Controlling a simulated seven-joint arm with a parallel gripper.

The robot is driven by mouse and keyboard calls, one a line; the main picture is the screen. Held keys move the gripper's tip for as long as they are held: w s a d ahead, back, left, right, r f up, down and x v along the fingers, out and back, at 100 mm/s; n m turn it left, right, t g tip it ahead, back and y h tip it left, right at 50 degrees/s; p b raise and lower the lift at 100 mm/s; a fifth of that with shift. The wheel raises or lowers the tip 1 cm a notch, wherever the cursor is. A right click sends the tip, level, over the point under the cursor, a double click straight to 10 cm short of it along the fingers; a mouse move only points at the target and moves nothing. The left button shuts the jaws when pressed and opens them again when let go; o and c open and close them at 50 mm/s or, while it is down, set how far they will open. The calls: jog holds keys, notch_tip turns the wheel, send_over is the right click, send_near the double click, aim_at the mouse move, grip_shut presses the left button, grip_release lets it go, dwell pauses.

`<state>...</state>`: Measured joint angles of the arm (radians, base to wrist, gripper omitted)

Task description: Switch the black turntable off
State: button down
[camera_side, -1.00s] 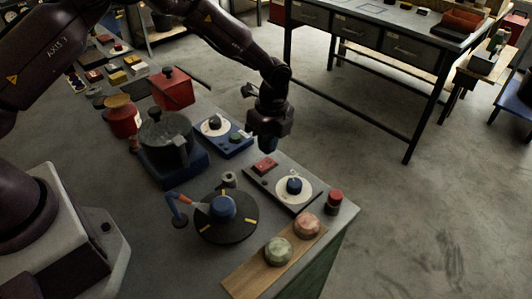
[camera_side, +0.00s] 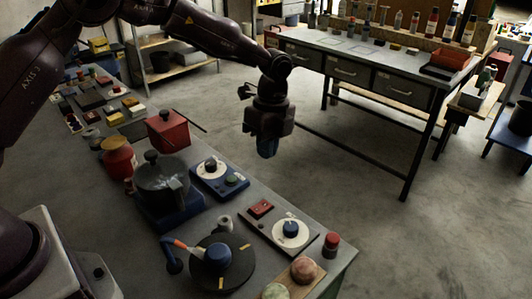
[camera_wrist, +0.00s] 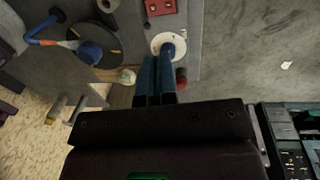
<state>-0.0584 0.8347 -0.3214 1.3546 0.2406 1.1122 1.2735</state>
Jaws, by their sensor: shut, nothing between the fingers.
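The black turntable (camera_side: 238,275) is a flat dark disc with yellow marks and a blue hub (camera_side: 218,255), near the front of the bench. It also shows at upper left in the wrist view (camera_wrist: 111,55). An orange-tipped blue arm (camera_side: 178,243) reaches over its edge. To its right is a panel with a red switch (camera_side: 260,208) and a white dial with a blue knob (camera_side: 291,229). Which control belongs to the turntable is unclear. My gripper (camera_side: 267,151) is shut and empty, pointing down, raised above and behind the panel, touching nothing. Its blue fingers (camera_wrist: 155,65) show in the wrist view.
A red-topped cylinder (camera_side: 332,243) stands right of the panel. Round pieces (camera_side: 303,270) sit in front. A blue panel with a white dial (camera_side: 210,170), a dark pot (camera_side: 162,178) and a red box (camera_side: 168,131) stand farther back. Open floor lies right of the bench.

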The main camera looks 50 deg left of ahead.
aim_at(257, 209)
jog(key=shift+s, duration=0.65)
jog(key=f, duration=0.4)
jog(key=s+f, duration=0.1)
jog(key=f, duration=0.9)
jog(key=shift+s, duration=0.35)
jog(key=shift+s+f, duration=0.15)
jog(key=shift+f, duration=0.15)
